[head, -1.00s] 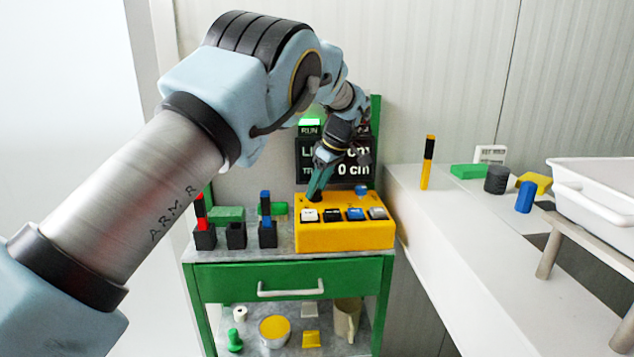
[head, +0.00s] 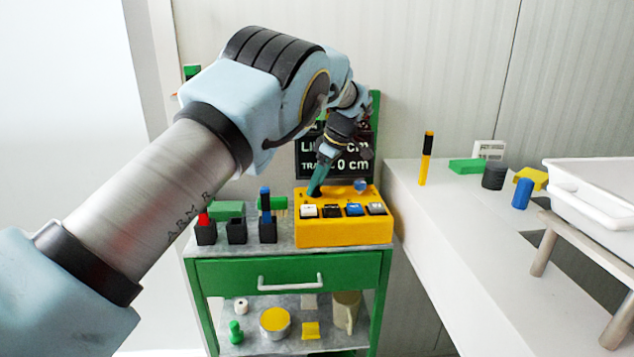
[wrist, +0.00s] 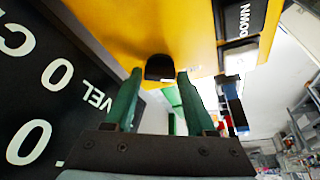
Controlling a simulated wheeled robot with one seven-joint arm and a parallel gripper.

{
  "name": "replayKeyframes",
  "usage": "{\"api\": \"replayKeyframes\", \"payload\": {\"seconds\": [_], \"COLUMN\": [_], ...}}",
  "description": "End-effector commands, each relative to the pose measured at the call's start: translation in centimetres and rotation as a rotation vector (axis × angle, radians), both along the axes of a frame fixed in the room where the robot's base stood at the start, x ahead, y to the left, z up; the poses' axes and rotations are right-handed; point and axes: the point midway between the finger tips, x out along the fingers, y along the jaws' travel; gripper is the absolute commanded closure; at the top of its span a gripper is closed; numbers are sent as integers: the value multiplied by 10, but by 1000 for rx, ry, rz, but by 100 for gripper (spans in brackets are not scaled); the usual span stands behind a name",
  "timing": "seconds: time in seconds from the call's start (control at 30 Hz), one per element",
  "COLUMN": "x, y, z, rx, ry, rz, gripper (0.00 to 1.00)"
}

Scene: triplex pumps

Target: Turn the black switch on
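The black switch (wrist: 159,67) is a small dark knob on the top of the yellow control box (wrist: 195,25) in the wrist view. My gripper (wrist: 159,74) is open, with one green finger on each side of the switch. The fingertips look close to it, but I cannot tell whether they touch it. In the head view, my gripper (head: 315,191) points down at the back left of the yellow box (head: 345,235), largely covering the switch. I cannot make out the switch's on or off position.
The box has several push buttons (head: 354,210) along its front and a blue knob (head: 360,186) at the back right. A dark display (head: 352,166) stands behind. Pen cups (head: 237,232) stand left of the box. A white counter (head: 420,220) is at the right.

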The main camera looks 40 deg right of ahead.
Motion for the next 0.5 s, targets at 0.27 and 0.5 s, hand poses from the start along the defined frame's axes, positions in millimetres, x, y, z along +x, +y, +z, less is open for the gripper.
{"api": "replayKeyframes", "payload": {"seconds": [0.27, 0.5], "x": [0, -1], "y": [0, -1], "z": [0, 3], "rx": [0, -2], "ry": [-1, -2], "rz": [-1, -2], "gripper": [20, 20]}}
